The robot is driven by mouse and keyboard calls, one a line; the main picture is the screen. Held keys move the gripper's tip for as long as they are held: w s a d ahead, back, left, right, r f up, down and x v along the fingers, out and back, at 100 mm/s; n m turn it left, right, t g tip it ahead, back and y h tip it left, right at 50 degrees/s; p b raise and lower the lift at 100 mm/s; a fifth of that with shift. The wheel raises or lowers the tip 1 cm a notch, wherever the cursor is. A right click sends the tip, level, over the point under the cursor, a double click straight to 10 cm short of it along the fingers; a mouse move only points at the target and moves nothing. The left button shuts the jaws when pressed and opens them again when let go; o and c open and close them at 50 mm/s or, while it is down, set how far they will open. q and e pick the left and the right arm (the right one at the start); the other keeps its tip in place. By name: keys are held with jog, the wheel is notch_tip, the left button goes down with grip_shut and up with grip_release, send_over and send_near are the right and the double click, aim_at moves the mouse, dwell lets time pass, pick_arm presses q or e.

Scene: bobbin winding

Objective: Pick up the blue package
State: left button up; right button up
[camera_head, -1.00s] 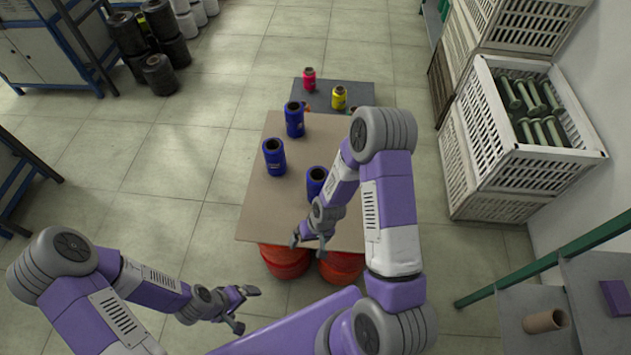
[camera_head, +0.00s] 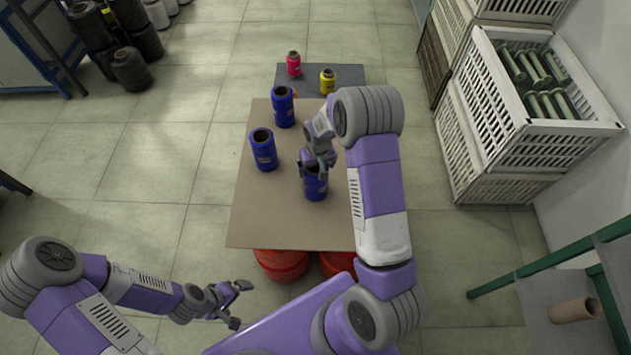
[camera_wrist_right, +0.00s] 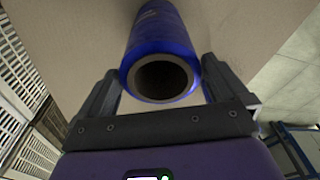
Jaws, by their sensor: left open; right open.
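Three blue packages with open tops stand upright on the brown board: one at the back (camera_head: 283,107), one at the left (camera_head: 263,150) and one nearest me (camera_head: 315,186). My right gripper (camera_head: 315,172) is open over the nearest package, partly hiding its top. In the right wrist view this blue package (camera_wrist_right: 162,45) lies between the two open fingers of my right gripper (camera_wrist_right: 160,95), its round hole facing the camera. I cannot tell whether the fingers touch it. My left gripper (camera_head: 240,304) is open and empty, left of the board's front edge.
The brown board (camera_head: 255,220) rests on red drums (camera_head: 283,264). Behind it a grey surface (camera_head: 350,75) holds a pink spool (camera_head: 294,64) and a yellow spool (camera_head: 327,81). White crates (camera_head: 545,140) stand at the right.

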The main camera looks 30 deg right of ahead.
jog(key=f, duration=0.2)
jog(key=shift+w+f+b, duration=0.25)
jog(key=shift+f+b, duration=0.05)
jog(key=shift+f, duration=0.1)
jog(key=shift+r, duration=0.1)
jog(key=shift+c, duration=0.3)
jog(key=c, duration=1.2)
jog(key=shift+r, duration=0.1)
